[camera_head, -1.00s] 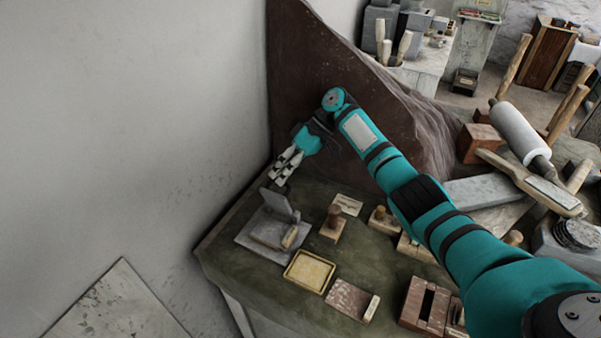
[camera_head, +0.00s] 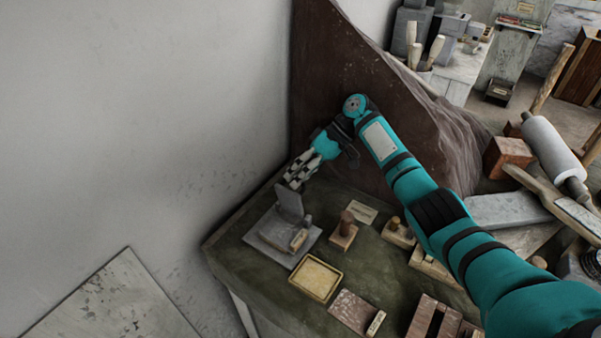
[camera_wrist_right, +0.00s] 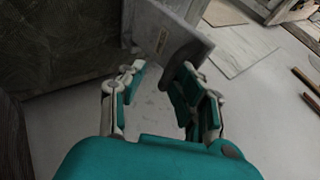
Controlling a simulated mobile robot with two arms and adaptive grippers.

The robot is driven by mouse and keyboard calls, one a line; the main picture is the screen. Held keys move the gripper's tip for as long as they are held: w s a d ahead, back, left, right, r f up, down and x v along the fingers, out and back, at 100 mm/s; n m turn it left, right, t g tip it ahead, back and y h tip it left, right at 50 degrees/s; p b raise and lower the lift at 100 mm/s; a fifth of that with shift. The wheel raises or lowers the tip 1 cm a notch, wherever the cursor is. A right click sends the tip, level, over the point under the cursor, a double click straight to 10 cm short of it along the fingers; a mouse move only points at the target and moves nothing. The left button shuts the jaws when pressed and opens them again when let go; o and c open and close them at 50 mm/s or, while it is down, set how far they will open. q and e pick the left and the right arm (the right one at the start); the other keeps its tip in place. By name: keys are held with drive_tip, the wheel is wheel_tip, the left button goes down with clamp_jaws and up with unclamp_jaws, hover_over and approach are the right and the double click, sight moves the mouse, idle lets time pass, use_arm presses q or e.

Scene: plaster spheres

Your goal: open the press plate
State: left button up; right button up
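A light labelled block (camera_head: 299,240) is at the front of the base. My right gripper (camera_head: 296,180) is just above and behind the plate's top edge. In the right wrist view the plate (camera_wrist_right: 188,52) lies beyond the spread fingers (camera_wrist_right: 158,88), near the right finger; I cannot tell whether they touch. No object shows between the fingers. My left gripper is out of view.
A yellowish tray (camera_head: 316,278), a small stamp-like block with a knob (camera_head: 344,232) and a speckled tile (camera_head: 352,312) stand close to the press. A brown rock-like slab (camera_head: 335,90) rises behind. A plain wall (camera_head: 140,110) is at left.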

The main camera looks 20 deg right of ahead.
drive_tip(key=shift+o, duration=0.5)
drive_tip(key=shift+s+f, duration=0.1)
drive_tip(key=shift+f, duration=0.35)
drive_tip(key=shift+d, duration=0.1)
drive_tip(key=shift+r, duration=0.15)
wheel_tip(320, 180, up, 10)
drive_tip(key=shift+w, duration=0.2)
drive_tip(key=shift+r, duration=0.1)
